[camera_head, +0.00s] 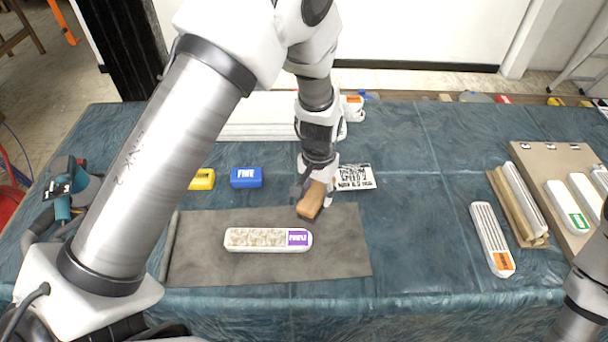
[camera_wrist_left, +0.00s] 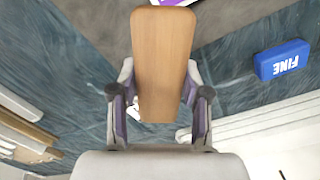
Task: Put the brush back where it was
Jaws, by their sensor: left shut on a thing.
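My left gripper (camera_head: 318,188) is shut on the brush, whose brown wooden body (camera_head: 311,200) shows over the upper right of the dark grey mat (camera_head: 340,262). In the left wrist view the brush (camera_wrist_left: 162,60) fills the middle, held between the two fingers of the left gripper (camera_wrist_left: 159,105). Its bristles are hidden, and I cannot tell whether it touches anything below. A white relief piece with a purple label (camera_head: 262,239) lies on the mat, left of and nearer than the brush. Only part of my right arm shows at the right edge; its gripper is out of view.
A blue FINE block (camera_head: 246,177) and a yellow block (camera_head: 202,179) lie behind the mat. A printed card (camera_head: 354,177) lies just right of the gripper. A white piece with an orange label (camera_head: 492,238) and a brown board (camera_head: 560,190) are at right. The cloth between is clear.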

